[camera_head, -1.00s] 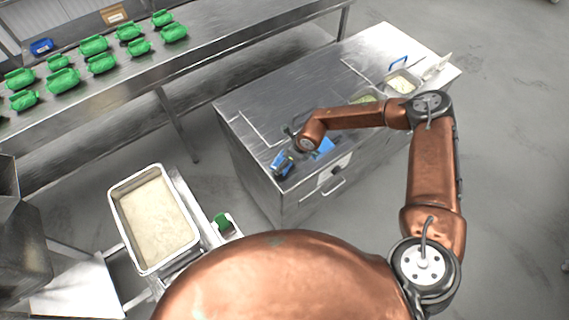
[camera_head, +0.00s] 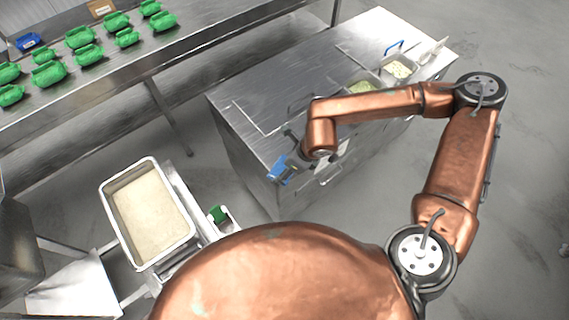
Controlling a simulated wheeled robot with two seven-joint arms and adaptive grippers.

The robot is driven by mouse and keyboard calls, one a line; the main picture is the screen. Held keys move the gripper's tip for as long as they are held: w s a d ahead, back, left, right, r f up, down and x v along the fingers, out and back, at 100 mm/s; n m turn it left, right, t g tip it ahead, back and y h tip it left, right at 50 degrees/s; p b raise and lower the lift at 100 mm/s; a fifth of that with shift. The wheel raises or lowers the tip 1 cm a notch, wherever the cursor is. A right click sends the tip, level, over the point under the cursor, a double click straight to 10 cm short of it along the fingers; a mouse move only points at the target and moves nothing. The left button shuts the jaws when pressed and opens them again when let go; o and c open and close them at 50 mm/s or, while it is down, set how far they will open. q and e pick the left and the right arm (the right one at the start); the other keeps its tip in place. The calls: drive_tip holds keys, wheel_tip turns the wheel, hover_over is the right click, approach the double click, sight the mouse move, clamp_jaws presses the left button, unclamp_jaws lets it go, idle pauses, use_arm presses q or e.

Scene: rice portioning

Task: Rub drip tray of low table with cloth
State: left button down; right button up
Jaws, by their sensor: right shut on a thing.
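My right gripper (camera_head: 287,165) is beyond the copper wrist, at the near left corner of the steel cabinet table. It is shut on a blue thing, which looks like the cloth (camera_head: 276,172) and shows at its fingertips. The cloth is at the edge of the top; I cannot tell whether it touches the metal. No drip tray can be told apart for sure. My left gripper is not in view.
The steel cabinet table (camera_head: 345,62) has food pans (camera_head: 399,69) at its far right. A deep pan of rice (camera_head: 148,215) stands at left, near a green object (camera_head: 218,213). A long bench (camera_head: 205,45) carries several green containers (camera_head: 88,54). Floor at right is clear.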

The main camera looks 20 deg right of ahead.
drive_tip(key=o, duration=0.5)
drive_tip(key=c, duration=0.4)
